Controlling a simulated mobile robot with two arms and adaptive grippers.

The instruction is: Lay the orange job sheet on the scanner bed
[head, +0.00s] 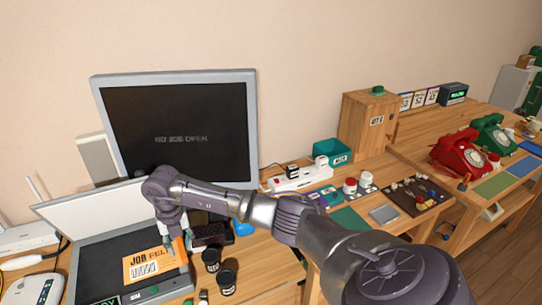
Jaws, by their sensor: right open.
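I cannot tell whether the fingertips touch the sheet. My left gripper is not in view.
A monitor (180,120) reading NO JOB OPEN stands behind the scanner. Two dark jars (227,283) stand right of the scanner. A power strip (300,178), a green bin (333,153) and a red phone (460,152) sit farther right.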

